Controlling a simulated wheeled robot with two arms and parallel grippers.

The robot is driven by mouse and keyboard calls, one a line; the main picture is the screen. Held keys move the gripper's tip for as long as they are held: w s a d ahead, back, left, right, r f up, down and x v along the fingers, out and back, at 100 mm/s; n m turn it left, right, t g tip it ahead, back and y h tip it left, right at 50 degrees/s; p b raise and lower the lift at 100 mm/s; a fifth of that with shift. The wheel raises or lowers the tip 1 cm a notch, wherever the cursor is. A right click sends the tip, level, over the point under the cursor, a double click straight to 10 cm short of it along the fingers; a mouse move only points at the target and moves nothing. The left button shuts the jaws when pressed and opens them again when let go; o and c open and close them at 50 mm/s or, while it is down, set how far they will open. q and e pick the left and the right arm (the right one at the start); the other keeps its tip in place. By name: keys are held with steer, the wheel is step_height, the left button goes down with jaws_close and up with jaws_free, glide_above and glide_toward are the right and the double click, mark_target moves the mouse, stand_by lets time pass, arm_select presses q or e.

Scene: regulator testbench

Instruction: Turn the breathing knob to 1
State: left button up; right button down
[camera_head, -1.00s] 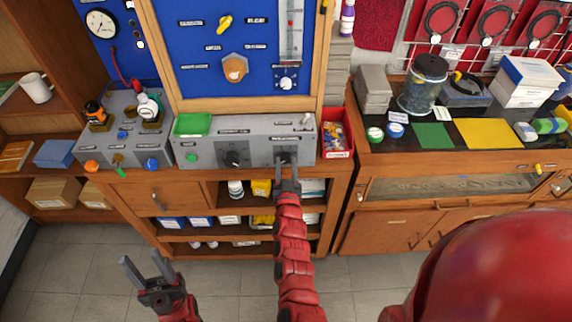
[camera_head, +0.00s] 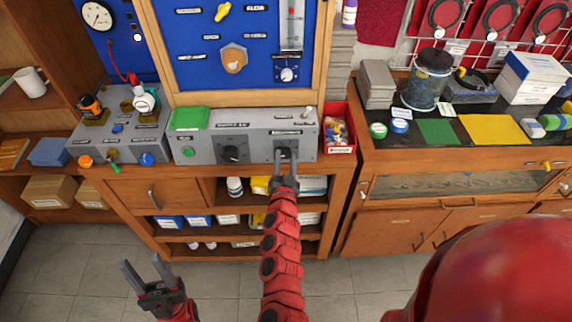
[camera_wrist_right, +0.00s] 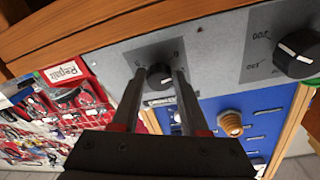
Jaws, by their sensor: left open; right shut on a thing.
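A small black knob (camera_wrist_right: 159,75) with a light pointer mark sits on the right part of the grey control box (camera_head: 206,152). The label by it is too small to read for sure. My right gripper (camera_head: 285,156) is at this knob, one finger on each side, shut on it. In the right wrist view the two fingers (camera_wrist_right: 160,84) flank the knob, whose top stays visible. My left gripper (camera_head: 143,264) is open and empty, low in front of the bench, away from the box.
A larger black knob (camera_head: 231,153) sits left on the same box; it also shows in the right wrist view (camera_wrist_right: 298,53). A red bin (camera_head: 338,134) stands close on the right. A blue panel (camera_head: 185,60) rises behind.

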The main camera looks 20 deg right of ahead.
steer(key=m+b, duration=0.1)
steer(key=m, duration=0.2)
steer(key=shift+g+h, duration=0.3)
steer(key=shift+h, duration=0.1)
steer(key=shift+a+r+m+b, duration=0.1)
steer(key=shift+m+b, duration=0.45)
steer(key=shift+m, duration=0.75)
steer(key=shift+g, duration=0.3)
steer(key=shift+c, duration=2.1)
jaws_free()
steer(key=shift+a, duration=0.1)
